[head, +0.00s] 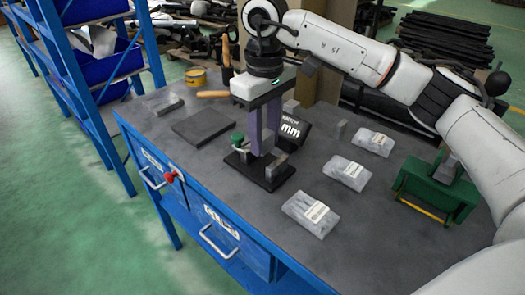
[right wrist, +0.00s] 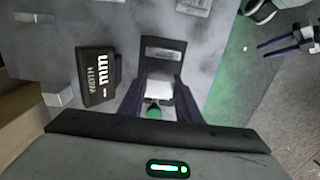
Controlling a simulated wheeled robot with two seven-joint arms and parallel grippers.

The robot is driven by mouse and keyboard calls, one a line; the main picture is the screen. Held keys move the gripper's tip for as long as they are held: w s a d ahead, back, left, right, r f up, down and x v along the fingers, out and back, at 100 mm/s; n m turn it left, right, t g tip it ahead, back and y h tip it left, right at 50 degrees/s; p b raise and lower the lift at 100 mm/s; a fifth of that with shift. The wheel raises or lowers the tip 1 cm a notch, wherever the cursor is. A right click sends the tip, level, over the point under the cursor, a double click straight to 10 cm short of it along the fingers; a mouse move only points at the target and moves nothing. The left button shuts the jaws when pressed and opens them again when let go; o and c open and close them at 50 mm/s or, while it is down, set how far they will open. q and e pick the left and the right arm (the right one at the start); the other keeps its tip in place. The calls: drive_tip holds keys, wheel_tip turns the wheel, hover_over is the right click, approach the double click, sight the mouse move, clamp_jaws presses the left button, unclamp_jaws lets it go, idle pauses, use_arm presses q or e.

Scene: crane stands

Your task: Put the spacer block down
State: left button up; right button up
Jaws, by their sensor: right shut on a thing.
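My right gripper (head: 263,145) points down over a small black stand (head: 253,177) on the table. It also shows in the right wrist view (right wrist: 159,92), with its purple fingers shut on a pale grey block, the spacer block (right wrist: 158,89). In the head view the fingers mostly hide this block. A green knob (head: 238,138) is beside the fingers, and a grey metal piece (head: 279,164) is on the stand's right side. I cannot tell whether the block touches the stand. My left gripper (right wrist: 288,41) shows small at the right wrist view's edge, away from the stand; its opening is unclear.
A black box marked "mm" (head: 293,130) stands close behind the stand. Several clear packets (head: 311,213) and a green holder (head: 437,188) are to the right. A dark flat plate (head: 203,126), a hammer (head: 226,62) and a yellow tin (head: 196,77) are to the left.

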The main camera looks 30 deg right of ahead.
sight(264, 153)
drive_tip(key=shift+f, duration=2.5)
drive_tip(key=o, duration=1.2)
drive_tip(key=shift+w, duration=0.1)
drive_tip(key=shift+r, duration=0.1)
wheel_tip(264, 153, up, 12)
drive_tip(key=shift+r, duration=0.15)
